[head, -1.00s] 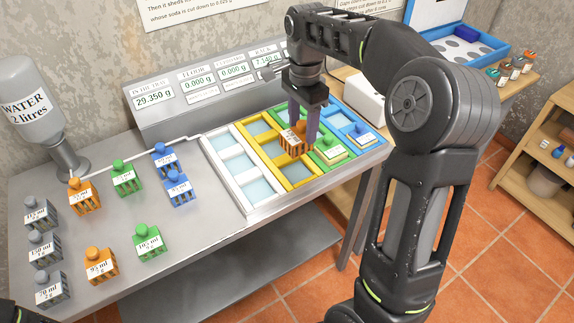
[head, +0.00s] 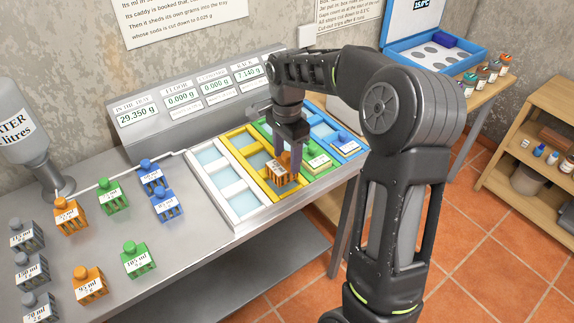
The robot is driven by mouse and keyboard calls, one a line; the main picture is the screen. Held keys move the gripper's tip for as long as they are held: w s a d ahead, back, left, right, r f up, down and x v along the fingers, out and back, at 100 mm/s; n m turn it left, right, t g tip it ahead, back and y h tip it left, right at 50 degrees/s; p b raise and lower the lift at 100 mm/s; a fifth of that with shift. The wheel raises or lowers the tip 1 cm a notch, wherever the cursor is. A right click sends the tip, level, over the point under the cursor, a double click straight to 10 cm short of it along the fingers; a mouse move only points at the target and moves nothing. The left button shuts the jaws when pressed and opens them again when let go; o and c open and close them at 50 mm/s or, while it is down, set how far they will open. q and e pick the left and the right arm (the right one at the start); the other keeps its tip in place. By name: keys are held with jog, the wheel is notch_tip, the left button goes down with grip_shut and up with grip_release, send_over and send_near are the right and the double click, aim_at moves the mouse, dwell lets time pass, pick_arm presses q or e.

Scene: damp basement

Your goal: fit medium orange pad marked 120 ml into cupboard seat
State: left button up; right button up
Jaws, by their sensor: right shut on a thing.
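My right gripper (head: 291,153) is shut on an orange pad (head: 282,174) with a white label, too small to read here. The pad is upright at the front cell of the yellow-framed column (head: 262,180) of the seat tray. The jaws partly hide it, and I cannot tell whether it touches the bottom of the cell. Two other orange pads stand on the bench, one at the back (head: 70,215) and one at the front (head: 90,284). A readout marked CUPBOARD (head: 215,85) stands behind the tray. My left gripper is out of view.
A green pad (head: 319,164) and a blue pad (head: 346,144) sit in the columns just right of the held pad. The white column (head: 243,210) at left is empty. Several grey, green and blue pads and a water bottle (head: 30,130) stand on the bench's left.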

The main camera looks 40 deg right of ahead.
aim_at(287, 164)
jog(key=shift+f+p, duration=0.3)
jog(key=shift+f, duration=1.55)
jog(key=shift+f, duration=0.2)
jog(key=o, duration=1.3)
jog(key=shift+o, duration=0.2)
jog(key=shift+r, duration=0.15)
notch_tip(287, 164, up, 12)
jog(key=shift+r+b, duration=0.1)
jog(key=shift+b, duration=0.4)
